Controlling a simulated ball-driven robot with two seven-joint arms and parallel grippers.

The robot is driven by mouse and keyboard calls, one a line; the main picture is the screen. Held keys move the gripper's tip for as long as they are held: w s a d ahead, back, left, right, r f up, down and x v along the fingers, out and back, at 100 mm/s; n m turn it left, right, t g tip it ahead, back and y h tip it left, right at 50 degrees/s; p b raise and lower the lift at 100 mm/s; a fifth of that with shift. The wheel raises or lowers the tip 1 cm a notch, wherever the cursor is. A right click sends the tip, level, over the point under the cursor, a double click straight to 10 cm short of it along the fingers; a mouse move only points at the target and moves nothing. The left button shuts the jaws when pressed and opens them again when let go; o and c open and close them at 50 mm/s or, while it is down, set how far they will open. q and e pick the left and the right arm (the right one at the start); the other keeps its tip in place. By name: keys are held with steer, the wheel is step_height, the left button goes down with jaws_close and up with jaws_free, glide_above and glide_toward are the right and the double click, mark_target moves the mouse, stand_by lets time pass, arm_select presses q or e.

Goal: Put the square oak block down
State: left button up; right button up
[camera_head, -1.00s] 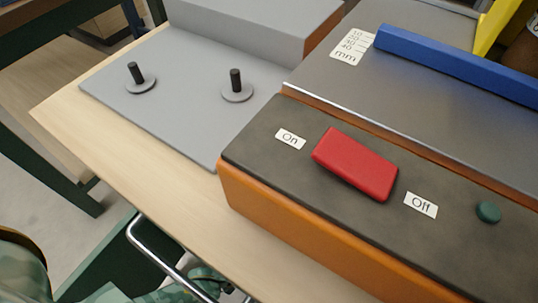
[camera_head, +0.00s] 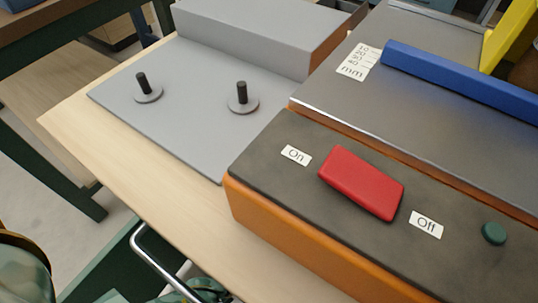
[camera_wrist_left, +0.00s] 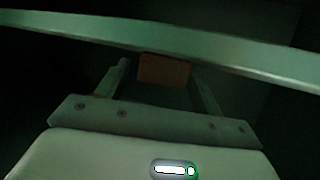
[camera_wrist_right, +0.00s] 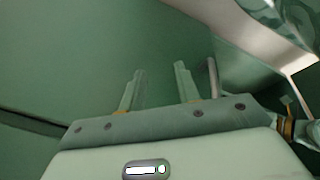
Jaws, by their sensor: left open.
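In the dark left wrist view, a small brown block (camera_wrist_left: 163,71) with a flat, roughly square face shows between the fingertips of my left gripper (camera_wrist_left: 159,72). It may be the square oak block; the dim light does not settle this. The left fingers are apart, with dark gaps beside the block, and I cannot tell what the block rests on. My right gripper (camera_wrist_right: 157,82) is open and empty in front of a plain green surface. Neither gripper shows in the head view, and no oak block shows there.
A pale bar (camera_wrist_left: 220,48) crosses the left wrist view close to the fingertips. In the head view, a wooden bench (camera_head: 75,125) carries a machine with a red switch (camera_head: 361,183), a green button (camera_head: 494,233), a blue bar (camera_head: 455,80) and a grey plate (camera_head: 190,125) with two black pegs.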

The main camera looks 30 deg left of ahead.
arm_select(q)
steer(key=p+v, duration=0.4)
steer(key=v, duration=0.6)
steer(key=shift+s+a, duration=0.2)
steer(key=shift+s, duration=0.15)
arm_select(e)
steer(key=s+d+f+n+g+h, duration=0.1)
steer(key=s+d+f+g+h, duration=0.1)
steer(key=s+d, duration=0.5)
steer(key=shift+s+f+g+h, duration=0.15)
steer(key=shift+s+g+h, duration=0.1)
steer(key=shift+g+h, duration=0.25)
arm_select(q)
steer(key=shift+r, duration=0.1)
steer(key=s+a+r+m+g+y, duration=0.1)
steer(key=s+a+g+y, duration=0.3)
steer(key=s, duration=0.4)
steer(key=s+a+r+m+g+y, duration=0.2)
steer(key=s+a+g+y, duration=0.2)
steer(key=s+a+g, duration=0.3)
steer(key=shift+s+r+g+y, duration=0.3)
steer(key=shift+s+r, duration=0.1)
steer(key=shift+s, duration=0.55)
